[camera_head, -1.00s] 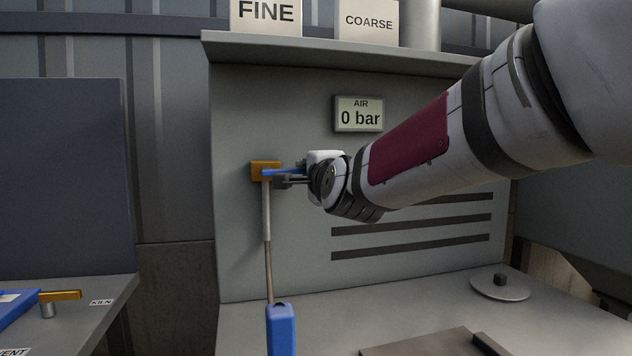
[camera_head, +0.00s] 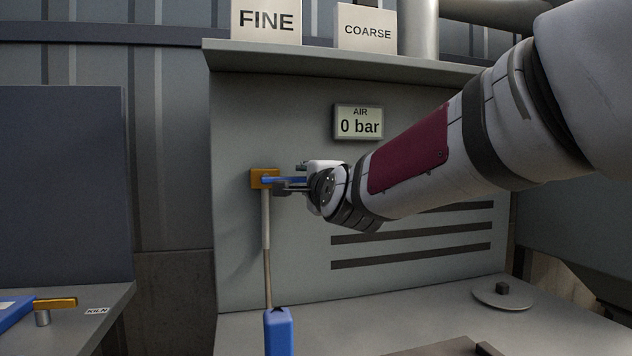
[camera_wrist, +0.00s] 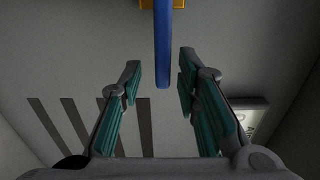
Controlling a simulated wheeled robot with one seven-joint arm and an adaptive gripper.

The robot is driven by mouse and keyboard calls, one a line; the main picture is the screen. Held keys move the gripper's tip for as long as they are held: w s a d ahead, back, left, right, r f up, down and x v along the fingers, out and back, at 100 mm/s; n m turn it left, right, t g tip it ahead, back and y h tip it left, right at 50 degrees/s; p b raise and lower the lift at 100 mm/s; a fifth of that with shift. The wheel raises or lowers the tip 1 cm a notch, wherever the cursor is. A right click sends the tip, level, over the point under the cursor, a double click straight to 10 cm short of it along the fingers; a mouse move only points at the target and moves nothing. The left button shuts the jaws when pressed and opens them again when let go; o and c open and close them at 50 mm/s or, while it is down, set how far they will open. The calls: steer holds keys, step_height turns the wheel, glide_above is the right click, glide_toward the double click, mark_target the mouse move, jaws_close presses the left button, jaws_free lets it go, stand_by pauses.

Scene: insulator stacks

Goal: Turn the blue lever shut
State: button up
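The blue lever (camera_head: 283,180) sticks out to the right from a brass valve body (camera_head: 262,179) on the grey panel. In the wrist view the lever (camera_wrist: 163,45) comes down from the top, with its free end between my fingers. My gripper (camera_head: 284,186) is at the lever in the head view. In the wrist view my gripper (camera_wrist: 158,88) is open, with a clear gap on both sides of the lever. The air display (camera_head: 359,122) reads 0 bar.
A pipe (camera_head: 267,225) runs down from the valve to a blue handpiece (camera_head: 279,331) in front of the panel. Signs reading FINE (camera_head: 266,21) and COARSE (camera_head: 366,28) stand on the ledge above. A round plate (camera_head: 502,295) lies at the right of the bench.

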steer(key=v, duration=1.2)
